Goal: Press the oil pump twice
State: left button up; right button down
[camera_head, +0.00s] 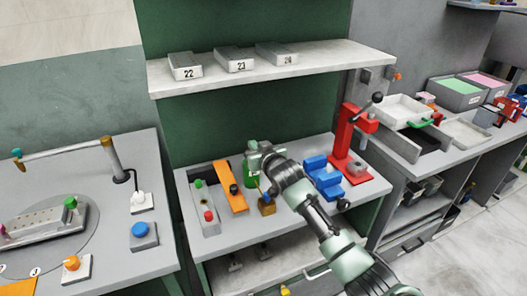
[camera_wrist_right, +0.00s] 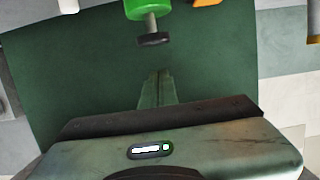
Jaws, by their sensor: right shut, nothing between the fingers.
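The oil pump looks to be the green cylinder (camera_head: 249,181) on the middle bench, partly hidden behind my right gripper in the head view. My right gripper (camera_head: 254,150) is over the pump in the head view. My left gripper is not in view.
Left of the pump are a grey button box (camera_head: 205,212) and an orange lever plate (camera_head: 231,189). A small brass block (camera_head: 267,207) stands close in front. Blue blocks (camera_head: 325,178) and a red press (camera_head: 349,150) stand right. A shelf (camera_head: 320,63) hangs above.

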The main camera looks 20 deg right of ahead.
jog(key=b+v, duration=0.1)
jog(key=v, duration=0.8)
jog(key=shift+f, duration=0.3)
jog(key=shift+s, duration=0.1)
dwell(0.4)
